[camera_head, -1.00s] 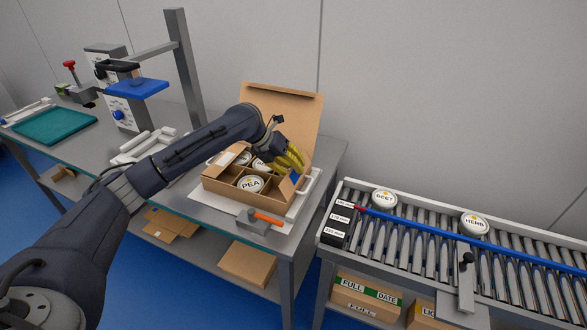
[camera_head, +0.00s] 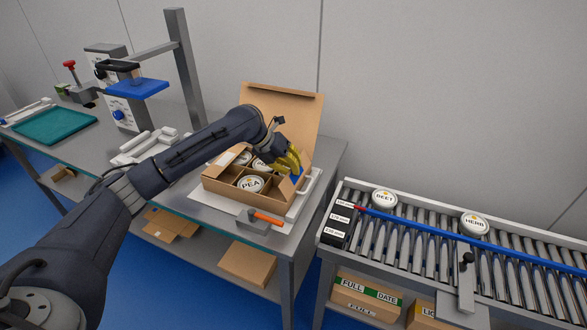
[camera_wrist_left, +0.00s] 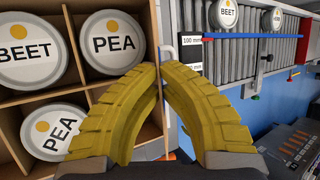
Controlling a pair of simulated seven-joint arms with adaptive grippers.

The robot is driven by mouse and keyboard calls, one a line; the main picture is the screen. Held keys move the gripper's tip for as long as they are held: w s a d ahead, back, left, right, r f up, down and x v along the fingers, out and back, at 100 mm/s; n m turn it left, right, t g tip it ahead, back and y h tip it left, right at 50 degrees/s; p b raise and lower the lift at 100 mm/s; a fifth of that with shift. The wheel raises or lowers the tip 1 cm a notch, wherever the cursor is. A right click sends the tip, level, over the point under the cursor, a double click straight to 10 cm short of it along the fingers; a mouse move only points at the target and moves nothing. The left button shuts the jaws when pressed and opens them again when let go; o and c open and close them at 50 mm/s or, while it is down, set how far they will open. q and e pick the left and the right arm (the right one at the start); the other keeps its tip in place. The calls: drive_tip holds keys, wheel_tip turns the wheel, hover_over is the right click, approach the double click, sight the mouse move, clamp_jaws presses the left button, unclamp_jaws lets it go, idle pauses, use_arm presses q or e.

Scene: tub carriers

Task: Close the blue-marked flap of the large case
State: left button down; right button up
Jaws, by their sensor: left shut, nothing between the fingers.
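The large case (camera_head: 222,192) is an open brown cardboard box with dividers on the workbench. Its tall lid (camera_head: 285,112) stands up at the back. The blue-marked flap (camera_head: 296,171) is at the case's right side, standing up rather than lying over the tubs, partly hidden by my fingers. My left gripper (camera_head: 295,158) has yellow fingers, shut and empty, at this flap; I cannot tell if they touch it. In the wrist view the fingertips (camera_wrist_left: 160,76) meet beside the case's right wall. White tubs labelled PEA (camera_wrist_left: 113,42) and BEET (camera_wrist_left: 28,48) sit in compartments. My right gripper is not in view.
A roller conveyor (camera_head: 400,240) with BEET (camera_head: 384,198) and HERB (camera_head: 474,223) tubs and a blue rail stands to the right. An orange-handled tool (camera_head: 262,219) lies in front of the case. A grey post (camera_head: 185,70) rises behind my left arm.

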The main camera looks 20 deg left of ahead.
sight(302, 177)
use_arm(q)
drive_tip(key=shift+a+h, duration=0.1)
drive_tip(key=shift+h, duration=0.2)
drive_tip(key=shift+a+f+n+h, duration=0.4)
drive_tip(key=shift+a+f+h, duration=0.1)
drive_tip(key=shift+h, duration=0.6)
drive_tip(key=shift+a+f+n+t+h, duration=0.2)
drive_tip(key=shift+a+f+h, duration=0.1)
drive_tip(key=shift+h, duration=0.65)
drive_tip(key=shift+a+f+n+t+h, duration=0.1)
drive_tip(key=shift+a+f+n+h, duration=0.15)
drive_tip(key=shift+h, duration=0.7)
drive_tip(key=shift+d+f, duration=0.1)
drive_tip(key=c, duration=1.6)
unclamp_jaws()
drive_tip(key=shift+c, duration=0.2)
